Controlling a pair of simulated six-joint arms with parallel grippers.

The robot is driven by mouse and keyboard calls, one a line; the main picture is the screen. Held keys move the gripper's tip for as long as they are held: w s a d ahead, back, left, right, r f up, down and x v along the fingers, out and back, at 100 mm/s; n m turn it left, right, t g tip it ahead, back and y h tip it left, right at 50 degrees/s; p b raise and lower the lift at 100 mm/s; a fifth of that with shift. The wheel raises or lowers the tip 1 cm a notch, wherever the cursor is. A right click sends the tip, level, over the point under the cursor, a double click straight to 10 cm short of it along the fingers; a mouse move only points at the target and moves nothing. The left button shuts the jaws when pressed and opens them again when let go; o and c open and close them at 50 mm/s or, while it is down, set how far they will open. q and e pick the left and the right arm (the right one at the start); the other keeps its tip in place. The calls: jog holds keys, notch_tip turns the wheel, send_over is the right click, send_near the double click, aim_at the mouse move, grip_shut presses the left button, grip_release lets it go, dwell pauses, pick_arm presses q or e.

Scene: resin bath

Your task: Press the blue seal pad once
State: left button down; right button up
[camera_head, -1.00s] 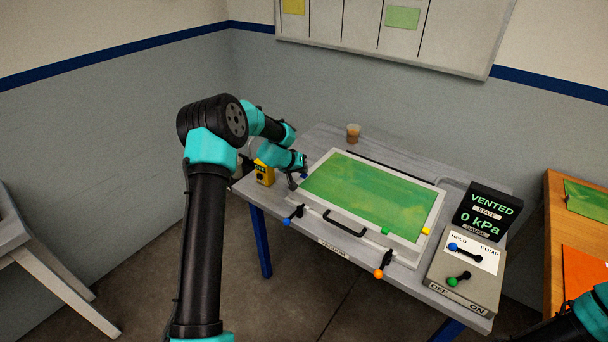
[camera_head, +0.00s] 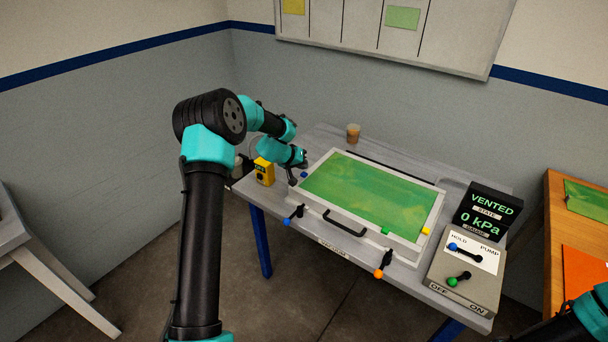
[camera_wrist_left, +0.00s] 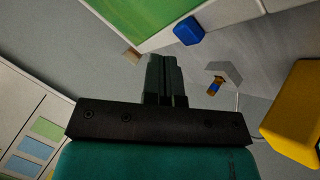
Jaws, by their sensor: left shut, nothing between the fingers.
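The blue seal pad (camera_head: 304,175) is a small blue block at the left corner of the white-framed green panel (camera_head: 370,190). In the left wrist view the pad (camera_wrist_left: 188,30) sits beside the green panel's pale edge, ahead of the fingertips and a little to their right. My left gripper (camera_head: 291,180) is just left of the pad in the head view. Its fingers (camera_wrist_left: 164,62) are shut together with nothing between them, and a gap shows between them and the pad. My right gripper is out of view; only part of my right arm shows at the lower right.
A yellow box (camera_head: 264,171) stands close to the left gripper. A blue-knobbed lever (camera_head: 293,215) and a black handle (camera_head: 344,224) are at the front. The display (camera_head: 482,211) reads VENTED, 0 kPa.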

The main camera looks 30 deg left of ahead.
aim_at(303, 173)
pick_arm(q)
jog(key=shift+r, duration=2.35)
